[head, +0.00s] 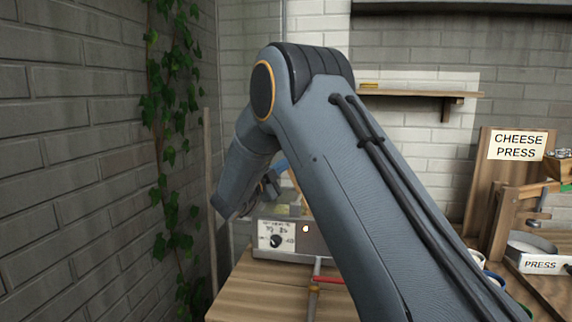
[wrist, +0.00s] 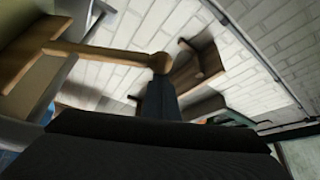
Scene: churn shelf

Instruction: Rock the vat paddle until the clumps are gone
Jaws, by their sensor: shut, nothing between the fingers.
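The grey vat (head: 322,243) with a dial panel stands on the wooden table, partly hidden behind my arm in the head view. In the wrist view a wooden bar with a round knob (wrist: 112,53), apparently the paddle's handle, comes in from the left. My gripper (wrist: 158,97) shows dark just below the knob, shut with nothing held. I cannot tell whether it touches the knob. In the head view my arm covers most of the gripper and the paddle. The inside of the vat and any clumps are not visible.
A wooden table (head: 240,289) carries the vat, with a red-handled rod (head: 328,280) in front of it. At right stand a cheese press sign (head: 517,145) and a white tray marked PRESS (head: 541,265). A wall shelf (head: 420,94) is behind. Ivy (head: 172,100) climbs the left wall.

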